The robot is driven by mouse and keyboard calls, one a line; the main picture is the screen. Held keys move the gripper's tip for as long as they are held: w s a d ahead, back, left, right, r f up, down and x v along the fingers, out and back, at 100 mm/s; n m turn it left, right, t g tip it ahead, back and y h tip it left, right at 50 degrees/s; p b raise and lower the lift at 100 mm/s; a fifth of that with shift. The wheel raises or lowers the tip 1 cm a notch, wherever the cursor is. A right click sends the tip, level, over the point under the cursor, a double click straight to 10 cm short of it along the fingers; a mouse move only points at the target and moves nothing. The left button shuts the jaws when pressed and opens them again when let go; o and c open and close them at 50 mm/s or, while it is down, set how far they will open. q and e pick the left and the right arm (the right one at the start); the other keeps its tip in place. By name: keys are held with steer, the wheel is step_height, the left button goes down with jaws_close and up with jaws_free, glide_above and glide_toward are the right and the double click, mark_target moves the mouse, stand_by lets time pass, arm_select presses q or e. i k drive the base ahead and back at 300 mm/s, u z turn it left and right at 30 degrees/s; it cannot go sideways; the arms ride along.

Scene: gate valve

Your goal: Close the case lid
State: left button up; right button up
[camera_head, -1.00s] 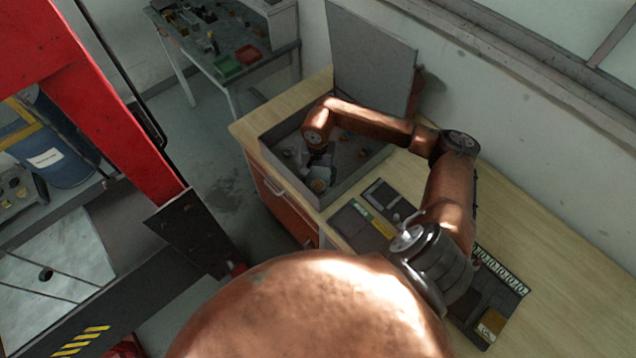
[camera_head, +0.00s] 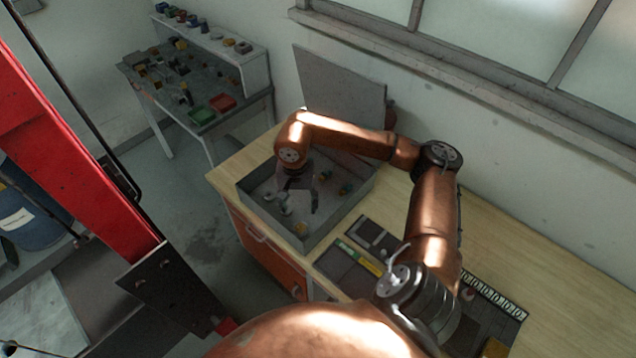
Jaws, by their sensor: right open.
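The grey case (camera_head: 327,232) stands on the wooden bench, with several small parts inside it. Its flat grey lid (camera_head: 340,82) is open and stands up along the back side, by the wall. My right gripper (camera_head: 299,204) hangs pointing down over the inside of the case, among the small parts. It is open and apart from the lid. My forearm passes in front of the lid's lower part and hides it. My left gripper is not in view.
A flat dark panel with trays (camera_head: 350,270) lies on the bench right of the case, partly under my arm. A workbench with red and green bins (camera_head: 222,102) stands at the back left. A red frame (camera_head: 85,165) rises at the left. Bare bench top lies at the right.

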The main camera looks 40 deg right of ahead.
mark_target(331, 89)
steer(key=z, duration=1.95)
steer(key=k, duration=0.3)
